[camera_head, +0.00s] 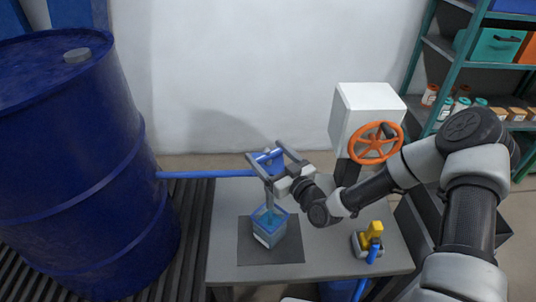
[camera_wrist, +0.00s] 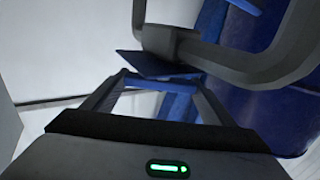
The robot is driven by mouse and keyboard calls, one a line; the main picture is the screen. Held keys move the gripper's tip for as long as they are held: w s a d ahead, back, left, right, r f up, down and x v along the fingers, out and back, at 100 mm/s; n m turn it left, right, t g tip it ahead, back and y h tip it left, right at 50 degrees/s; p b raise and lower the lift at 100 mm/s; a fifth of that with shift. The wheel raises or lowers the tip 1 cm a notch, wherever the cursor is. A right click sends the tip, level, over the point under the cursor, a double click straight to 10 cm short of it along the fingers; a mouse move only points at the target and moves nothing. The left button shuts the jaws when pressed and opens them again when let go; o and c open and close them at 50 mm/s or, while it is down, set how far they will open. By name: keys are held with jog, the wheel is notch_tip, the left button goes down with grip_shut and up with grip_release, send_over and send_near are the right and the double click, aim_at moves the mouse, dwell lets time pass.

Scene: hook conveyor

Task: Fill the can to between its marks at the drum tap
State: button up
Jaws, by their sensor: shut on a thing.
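The big blue drum (camera_head: 75,160) stands at the left in the head view. A blue pipe (camera_head: 205,174) runs from it to the grey tap, whose spout (camera_head: 268,193) points down over the can. The can (camera_head: 267,238) stands on a dark mat, open at the top, with blue inside and a pale label on its side; its marks and exact level are too small to read. My gripper (camera_head: 270,160) is at the tap, shut on the blue tap lever (camera_wrist: 155,66). The wrist view shows the lever at the fingertips, beside a bent grey bar.
The grey table (camera_head: 340,262) carries the dark mat (camera_head: 290,250) and a small yellow-and-blue item (camera_head: 372,240) at right. A white box (camera_head: 365,108) with an orange handwheel (camera_head: 376,143) stands behind my arm. Shelves (camera_head: 480,85) stand at the far right.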

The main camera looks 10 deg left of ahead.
jog(key=m+t+h, duration=0.2)
jog(key=h, duration=0.1)
jog(key=shift+s+a, duration=0.1)
jog(key=shift+a, duration=0.05)
jog(key=shift+m+t+h, duration=1.3)
jog(key=shift+m+h, duration=0.5)
jog(key=shift+h, duration=0.4)
jog(key=o, duration=1)
jog(key=shift+o, duration=0.2)
